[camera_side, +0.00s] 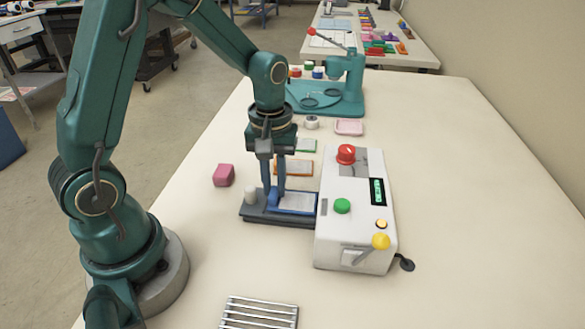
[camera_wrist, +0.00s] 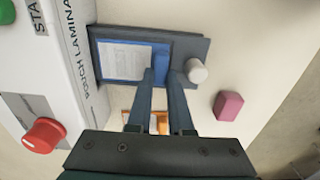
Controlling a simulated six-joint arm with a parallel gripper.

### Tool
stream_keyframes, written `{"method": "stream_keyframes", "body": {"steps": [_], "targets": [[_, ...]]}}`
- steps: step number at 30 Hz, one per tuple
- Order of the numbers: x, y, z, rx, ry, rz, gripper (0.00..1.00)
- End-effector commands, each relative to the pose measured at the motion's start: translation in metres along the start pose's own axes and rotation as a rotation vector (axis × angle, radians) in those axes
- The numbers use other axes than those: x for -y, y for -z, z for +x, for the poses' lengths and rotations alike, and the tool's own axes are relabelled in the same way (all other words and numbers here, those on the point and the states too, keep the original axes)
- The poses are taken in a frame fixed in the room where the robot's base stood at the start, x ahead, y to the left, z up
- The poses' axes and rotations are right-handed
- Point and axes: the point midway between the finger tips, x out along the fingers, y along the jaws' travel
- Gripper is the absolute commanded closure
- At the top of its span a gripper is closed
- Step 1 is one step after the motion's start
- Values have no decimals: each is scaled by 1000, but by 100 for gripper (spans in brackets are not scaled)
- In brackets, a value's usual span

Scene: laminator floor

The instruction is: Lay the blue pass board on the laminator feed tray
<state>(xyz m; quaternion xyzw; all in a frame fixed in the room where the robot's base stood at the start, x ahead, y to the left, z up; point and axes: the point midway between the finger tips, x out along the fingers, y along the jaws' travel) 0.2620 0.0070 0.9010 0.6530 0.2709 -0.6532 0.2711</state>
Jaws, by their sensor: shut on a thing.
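The blue pass board (camera_side: 297,202), with a pale sheet on its face, lies over the dark grey feed tray (camera_side: 262,217) at the left side of the white laminator (camera_side: 345,230). My gripper (camera_side: 275,191) points down, its fingers shut on the board's edge away from the laminator. In the wrist view the board (camera_wrist: 130,62) looks flat within the tray (camera_wrist: 193,45), and the gripper's fingertips (camera_wrist: 168,72) are at its edge. I cannot tell whether the board fully touches the tray. A light grey knob (camera_wrist: 196,71) stands on the tray beside the fingers.
A pink block (camera_side: 223,175) lies left of the tray. Orange (camera_side: 294,168) and green (camera_side: 306,145) boards lie behind it. The laminator has a red knob (camera_side: 346,154) on top. A metal rack (camera_side: 259,313) lies in front. A teal press (camera_side: 345,90) stands at the back.

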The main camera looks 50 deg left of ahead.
Motion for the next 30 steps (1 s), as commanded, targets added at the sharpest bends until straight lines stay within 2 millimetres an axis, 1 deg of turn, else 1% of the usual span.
{"method": "stream_keyframes", "body": {"steps": [11, 12, 14, 15, 25, 28, 30], "targets": [[0, 0, 4, -1, 0, 0, 100], [0, 0, 5, -1, 0, 0, 78], [0, 0, 4, -1, -1, 0, 55], [0, 0, 4, -1, -1, 0, 51], [0, 1, 2, -3, -2, 0, 51], [0, 1, -6, -5, -3, 0, 51], [-1, 2, -16, -7, -5, 1, 51]]}}
